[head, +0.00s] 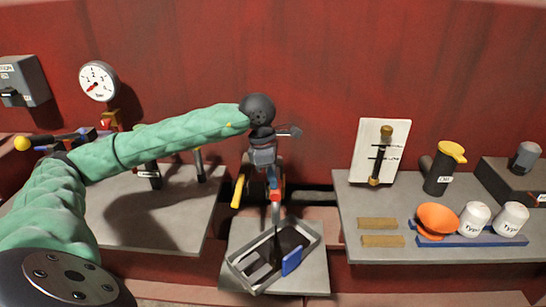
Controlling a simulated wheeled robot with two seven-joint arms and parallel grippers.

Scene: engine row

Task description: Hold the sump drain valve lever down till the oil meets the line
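My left arm, in a green sleeve, reaches from the left to the middle of the head view. Its gripper (263,156) points down over the drain valve (274,182), which has red and blue parts. The gripper hides much of the valve, and whether its fingers touch the lever or are open or shut is unclear. A yellow-ended handle (237,191) sticks out left of the valve. A thin dark stream (277,222) runs down below the valve to a grey tray (245,285). Dark oil (291,238) lies in the tray. I cannot make out the line. My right gripper is out of view.
A blue piece (291,261) sits at the tray's right part. The right bench (350,222) holds a dipstick board (363,150), a dark can with a yellow top (440,172), an orange funnel (437,219) and two white containers (474,217). A gauge (98,82) is on the red wall.

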